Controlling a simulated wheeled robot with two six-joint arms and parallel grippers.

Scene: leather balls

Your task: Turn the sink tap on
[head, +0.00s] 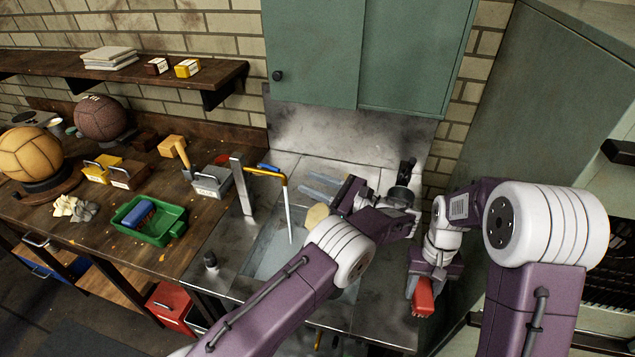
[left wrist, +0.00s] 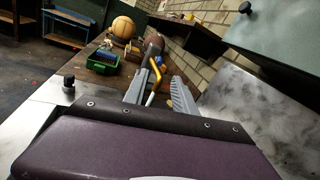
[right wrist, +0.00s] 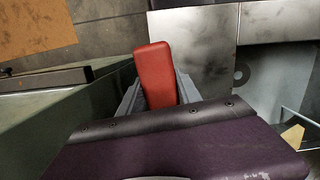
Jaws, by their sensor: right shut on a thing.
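The sink tap (head: 268,172) has a brass spout that bends over the steel basin (head: 262,255). A thin pale line runs down from its end; I cannot tell whether it is water or part of the tap. A small blue piece (head: 267,167) shows beside the spout. My left gripper (head: 318,187) is open and empty, its fingers pointing left towards the tap, to the right of it. In the left wrist view the brass spout (left wrist: 155,76) appears between and beyond the fingers. My right gripper (head: 424,285) is shut on a red block (right wrist: 155,75), held at the right end of the counter.
A grey post (head: 241,183) stands left of the tap. A green tray (head: 150,222), a grey box (head: 211,182) and balls sit on the wooden bench at left. Green cabinets (head: 370,50) hang above the sink. A black knob (head: 210,261) stands on the front steel edge.

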